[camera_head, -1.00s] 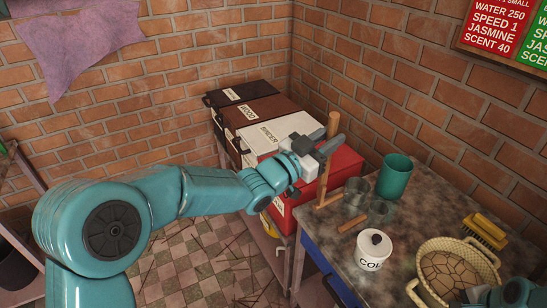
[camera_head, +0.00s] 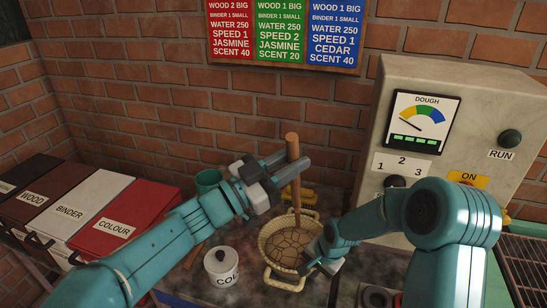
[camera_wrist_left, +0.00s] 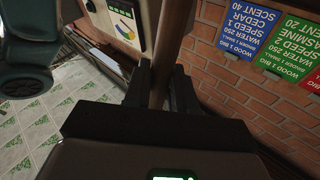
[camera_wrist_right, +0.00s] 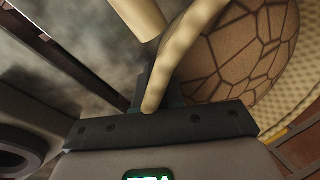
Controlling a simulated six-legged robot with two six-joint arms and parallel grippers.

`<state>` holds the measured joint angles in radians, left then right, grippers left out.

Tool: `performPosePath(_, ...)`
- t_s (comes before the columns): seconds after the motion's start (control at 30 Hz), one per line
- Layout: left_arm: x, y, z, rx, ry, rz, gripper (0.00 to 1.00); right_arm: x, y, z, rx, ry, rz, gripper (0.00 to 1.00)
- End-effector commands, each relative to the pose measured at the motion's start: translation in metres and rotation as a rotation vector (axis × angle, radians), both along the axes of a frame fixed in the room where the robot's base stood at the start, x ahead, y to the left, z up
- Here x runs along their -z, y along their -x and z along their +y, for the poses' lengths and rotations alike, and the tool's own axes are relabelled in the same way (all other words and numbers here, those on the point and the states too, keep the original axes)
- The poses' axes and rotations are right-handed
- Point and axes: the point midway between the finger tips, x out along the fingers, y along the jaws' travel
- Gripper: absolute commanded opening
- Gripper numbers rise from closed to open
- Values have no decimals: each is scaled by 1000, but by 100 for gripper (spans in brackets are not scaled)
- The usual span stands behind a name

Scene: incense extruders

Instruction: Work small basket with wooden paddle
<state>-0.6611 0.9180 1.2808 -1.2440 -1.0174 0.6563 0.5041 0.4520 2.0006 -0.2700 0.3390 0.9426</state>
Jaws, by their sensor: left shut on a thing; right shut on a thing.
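The small basket (camera_head: 263,246) is woven, pale tan, and stands on the worktop with a cracked brown mass (camera_head: 287,243) inside. My left gripper (camera_head: 297,169) is shut on the handle of the wooden paddle (camera_head: 292,146), which stands nearly upright over the basket's back part. The paddle also shows between the fingers in the left wrist view (camera_wrist_left: 164,55). I cannot tell whether its lower end touches the mass. My right gripper (camera_head: 322,262) is at the basket's right front side, shut on its pale rim or handle, seen in the right wrist view (camera_wrist_right: 180,55); the exact grip is partly hidden.
A white lidded pot (camera_head: 222,267) stands left of the basket. A green cup (camera_head: 208,181) and a yellow brush (camera_head: 308,195) are behind. The machine (camera_head: 450,115) with dial and buttons stands at right. Labelled boxes, such as the red one (camera_head: 125,218), line the left.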

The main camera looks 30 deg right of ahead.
Motion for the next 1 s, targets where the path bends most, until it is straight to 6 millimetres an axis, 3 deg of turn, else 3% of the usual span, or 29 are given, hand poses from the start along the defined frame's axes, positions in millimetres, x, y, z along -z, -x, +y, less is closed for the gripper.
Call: performPosePath(1.0, 101, -1, 1, -3, 1, 2, 0, 1, 1, 0, -1, -1, 2, 0)
